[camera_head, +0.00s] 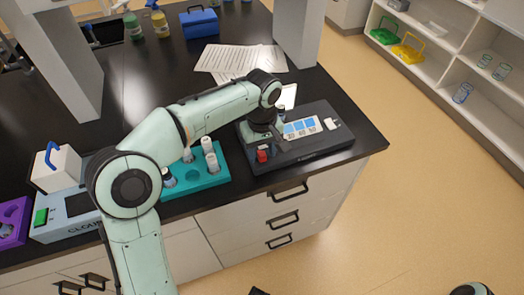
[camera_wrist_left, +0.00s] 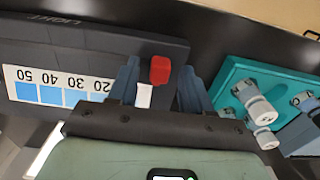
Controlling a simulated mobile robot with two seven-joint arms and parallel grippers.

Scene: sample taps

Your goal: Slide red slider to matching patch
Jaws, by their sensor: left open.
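The red slider (camera_head: 262,155) sits near the left end of a dark device (camera_head: 310,148) on the counter. The device carries a white strip (camera_head: 302,128) with blue patches and printed numbers. My left gripper (camera_head: 266,138) is above the device at that end, partly hiding the strip. In the left wrist view, the red slider (camera_wrist_left: 160,69) lies between the two open fingers of my left gripper (camera_wrist_left: 158,75), with a gap on each side. A small white piece (camera_wrist_left: 144,95) is beside it, and the numbered strip (camera_wrist_left: 60,88) appears upside down.
A teal rack (camera_head: 205,178) with white-capped vials stands left of the device; it also shows in the left wrist view (camera_wrist_left: 235,75). Papers (camera_head: 240,62) and a blue box (camera_head: 198,22) lie behind. The counter's front edge is close to the device.

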